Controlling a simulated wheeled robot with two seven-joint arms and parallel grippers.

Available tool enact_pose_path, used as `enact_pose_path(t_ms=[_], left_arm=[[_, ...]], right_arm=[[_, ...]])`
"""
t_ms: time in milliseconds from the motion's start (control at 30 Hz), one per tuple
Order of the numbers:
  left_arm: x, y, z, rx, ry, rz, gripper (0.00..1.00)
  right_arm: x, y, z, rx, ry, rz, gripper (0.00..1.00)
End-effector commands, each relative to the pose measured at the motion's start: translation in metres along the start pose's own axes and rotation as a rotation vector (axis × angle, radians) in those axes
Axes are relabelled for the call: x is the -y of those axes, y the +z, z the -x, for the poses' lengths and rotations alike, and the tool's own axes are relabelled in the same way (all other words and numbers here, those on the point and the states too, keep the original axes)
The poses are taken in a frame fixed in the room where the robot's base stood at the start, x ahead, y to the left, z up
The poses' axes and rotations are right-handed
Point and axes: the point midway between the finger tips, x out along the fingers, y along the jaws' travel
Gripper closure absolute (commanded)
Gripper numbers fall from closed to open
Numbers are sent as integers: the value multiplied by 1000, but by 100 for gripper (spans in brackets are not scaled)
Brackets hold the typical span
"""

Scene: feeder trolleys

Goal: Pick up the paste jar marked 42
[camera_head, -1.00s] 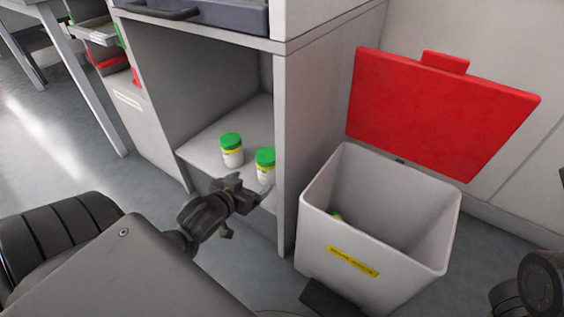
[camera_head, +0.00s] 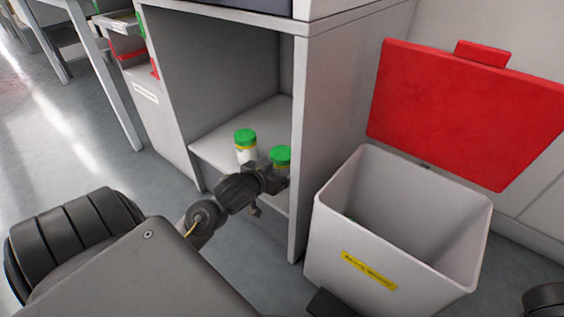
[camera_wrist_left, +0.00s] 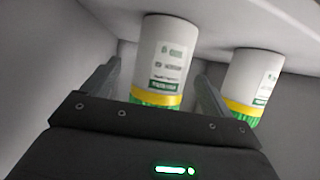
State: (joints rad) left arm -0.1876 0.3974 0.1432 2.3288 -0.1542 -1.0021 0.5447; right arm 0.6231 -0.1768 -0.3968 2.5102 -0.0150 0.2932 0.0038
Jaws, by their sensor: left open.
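Two white jars with green lids and yellow bands stand on the low shelf of the grey cabinet. The right jar (camera_head: 281,157) is partly hidden by my left gripper (camera_head: 276,181). The left jar (camera_head: 246,147) stands a little further back. The left wrist view is upside down. There, one jar (camera_wrist_left: 160,62) stands between the open fingers of my left gripper (camera_wrist_left: 155,88), and the other jar (camera_wrist_left: 251,80) is outside them. I cannot tell whether a finger touches the jar. The label print is too small to read, so I cannot tell which is 42.
The cabinet's side panel (camera_head: 312,140) rises close to the right of the jars. Open floor (camera_head: 50,150) lies to the left.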

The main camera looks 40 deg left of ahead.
Motion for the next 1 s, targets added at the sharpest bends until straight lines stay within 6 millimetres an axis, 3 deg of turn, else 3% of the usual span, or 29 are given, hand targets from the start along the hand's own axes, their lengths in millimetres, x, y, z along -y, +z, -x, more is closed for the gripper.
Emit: enact_pose_path(t_ms=[33,200,467,1000], left_arm=[[2,4,-11,-3,-1,-5,14],[2,2,-28,-1,-1,0,14],[2,0,-30,1,-1,0,14],[1,0,-30,1,0,1,81]], right_arm=[[1,-4,12,-1,2,1,100],[0,-6,21,1,8,2,100],[0,-6,20,1,10,2,100],[0,-6,19,-2,7,3,100]])
